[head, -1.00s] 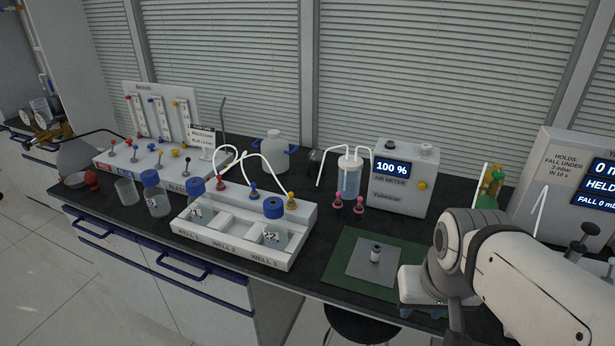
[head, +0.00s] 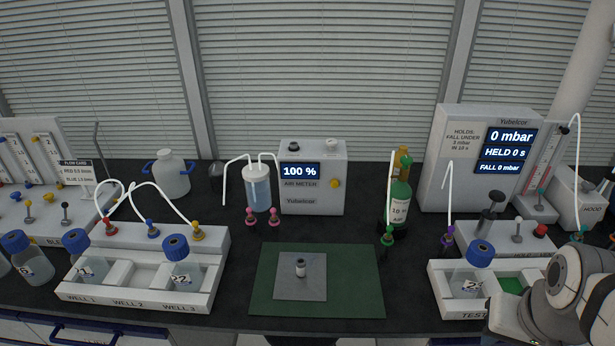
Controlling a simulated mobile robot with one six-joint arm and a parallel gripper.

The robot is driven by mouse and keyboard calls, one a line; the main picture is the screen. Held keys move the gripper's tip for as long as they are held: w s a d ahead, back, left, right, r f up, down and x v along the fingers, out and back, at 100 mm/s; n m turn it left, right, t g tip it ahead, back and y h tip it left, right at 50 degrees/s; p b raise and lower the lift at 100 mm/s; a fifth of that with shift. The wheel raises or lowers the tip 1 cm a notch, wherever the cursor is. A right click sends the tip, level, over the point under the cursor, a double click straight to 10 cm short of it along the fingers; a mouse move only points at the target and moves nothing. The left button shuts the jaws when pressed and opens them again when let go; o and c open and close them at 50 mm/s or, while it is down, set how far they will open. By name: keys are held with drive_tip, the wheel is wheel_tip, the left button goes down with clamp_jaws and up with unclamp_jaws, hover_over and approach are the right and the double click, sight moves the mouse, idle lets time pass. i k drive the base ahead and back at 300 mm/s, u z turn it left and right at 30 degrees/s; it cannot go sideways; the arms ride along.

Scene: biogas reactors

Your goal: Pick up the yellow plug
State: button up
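A yellow plug (head: 198,231) stands on the back ledge of the white well rack (head: 215,265), behind WELL 3, with a white tube running to it. A blue-capped bottle (head: 183,262) sits in WELL 3, just in front of the yellow plug. My arm shows at the lower right edge, far from the yellow plug. Its gripper fingers are not visible in this view.
A green mat (head: 368,285) with a grey plate and small metal cylinder (head: 300,268) lies mid-bench. Behind it stand the air meter (head: 313,195), a bubbler (head: 258,190) and a green gas bottle (head: 400,200). A test station (head: 440,285) is at right.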

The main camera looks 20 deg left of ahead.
sight(195, 224)
drive_tip(key=z, duration=0.35)
drive_tip(key=k, duration=1.3)
drive_tip(key=u, duration=1.35)
drive_tip(key=i, duration=1.65)
drive_tip(key=u, duration=0.1)
